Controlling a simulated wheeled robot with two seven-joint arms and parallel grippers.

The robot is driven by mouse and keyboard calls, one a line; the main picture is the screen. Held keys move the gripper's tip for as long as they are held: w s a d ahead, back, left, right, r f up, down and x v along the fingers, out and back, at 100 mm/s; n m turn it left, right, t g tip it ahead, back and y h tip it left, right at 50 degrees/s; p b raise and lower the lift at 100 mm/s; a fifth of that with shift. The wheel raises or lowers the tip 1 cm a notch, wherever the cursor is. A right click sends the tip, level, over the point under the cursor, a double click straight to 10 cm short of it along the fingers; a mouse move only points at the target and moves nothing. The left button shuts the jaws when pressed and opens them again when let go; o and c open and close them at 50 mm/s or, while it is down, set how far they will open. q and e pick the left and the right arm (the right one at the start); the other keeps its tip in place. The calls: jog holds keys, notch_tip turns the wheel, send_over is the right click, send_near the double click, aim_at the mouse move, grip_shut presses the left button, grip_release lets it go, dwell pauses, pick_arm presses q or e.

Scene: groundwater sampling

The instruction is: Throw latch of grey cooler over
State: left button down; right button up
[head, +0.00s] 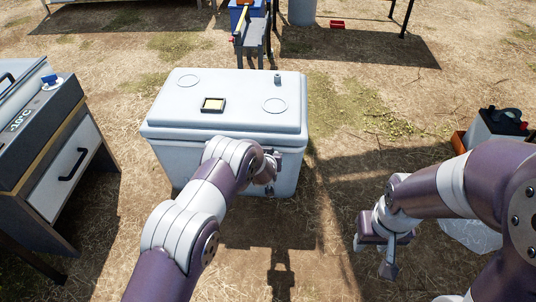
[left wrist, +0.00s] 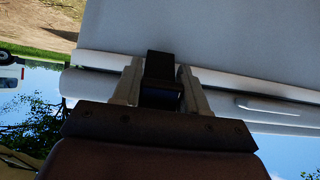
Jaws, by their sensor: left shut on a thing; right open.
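The grey cooler (head: 235,120) stands on the ground in the middle of the head view with its lid down. My left gripper (head: 270,180) is at its front face, right of the middle, mostly behind my own arm. In the left wrist view, the gripper's two fingers (left wrist: 161,88) are shut on a dark latch (left wrist: 160,66) at the seam between lid and body (left wrist: 240,45). The latch's exact angle is hard to tell. My right gripper (head: 374,257) is open and empty, low over the ground to the right of the cooler.
A cabinet with a black drawer handle (head: 72,164) and a display stands at the left. A container with a dark top (head: 495,122) stands at the right. A blue box (head: 247,14) and a small red tray (head: 338,24) are behind the cooler.

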dwell(0.4)
pick_arm(q)
jog(key=c, duration=0.7)
grip_release()
jog(key=shift+s+r+p, duration=0.25)
jog(key=shift+r+p, duration=0.1)
jog(key=shift+p, duration=0.05)
jog(key=p+v, duration=0.6)
jog(key=v, duration=0.6)
jog(key=shift+f, duration=0.15)
